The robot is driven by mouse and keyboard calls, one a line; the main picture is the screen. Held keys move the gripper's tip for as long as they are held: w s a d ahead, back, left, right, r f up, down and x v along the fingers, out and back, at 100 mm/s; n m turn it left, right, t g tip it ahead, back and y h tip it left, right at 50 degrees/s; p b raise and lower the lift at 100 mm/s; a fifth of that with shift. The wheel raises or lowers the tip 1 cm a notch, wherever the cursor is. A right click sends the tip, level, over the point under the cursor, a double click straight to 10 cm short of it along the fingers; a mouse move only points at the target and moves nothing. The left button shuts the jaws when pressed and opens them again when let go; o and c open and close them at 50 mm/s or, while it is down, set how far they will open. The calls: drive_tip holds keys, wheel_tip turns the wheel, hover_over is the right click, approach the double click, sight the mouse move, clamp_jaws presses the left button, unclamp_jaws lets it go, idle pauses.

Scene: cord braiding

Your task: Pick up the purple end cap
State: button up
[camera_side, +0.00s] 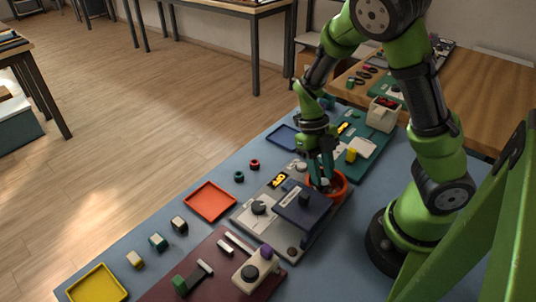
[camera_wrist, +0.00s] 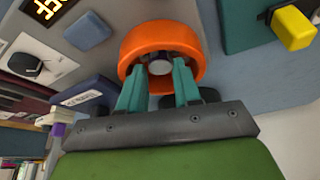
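A small purple piece (camera_side: 267,252) sits upright on a beige block (camera_side: 254,270) at the front; it also shows at the left of the wrist view (camera_wrist: 58,130). An orange round bowl (camera_side: 341,190) stands at the right edge of the grey unit. My gripper (camera_side: 325,181) points down into this bowl. In the wrist view its two teal fingers (camera_wrist: 160,72) are apart, with their tips inside the orange rim (camera_wrist: 135,50). A small round pale piece with a dark purplish edge (camera_wrist: 160,66) shows between the tips. I cannot tell whether the fingers touch it, or which purple piece is the end cap.
A dark blue raised block (camera_side: 303,206) stands close to the bowl on the grey unit. A yellow piece (camera_side: 351,155) stands on the green board behind. An orange tray (camera_side: 210,201) and a yellow tray (camera_side: 97,284) lie to the left. Bare blue mat (camera_side: 335,265) lies at the front right.

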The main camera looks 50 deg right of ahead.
drive_tip(key=shift+x, duration=0.8)
clamp_jaws()
drive_tip(key=shift+r, duration=0.1)
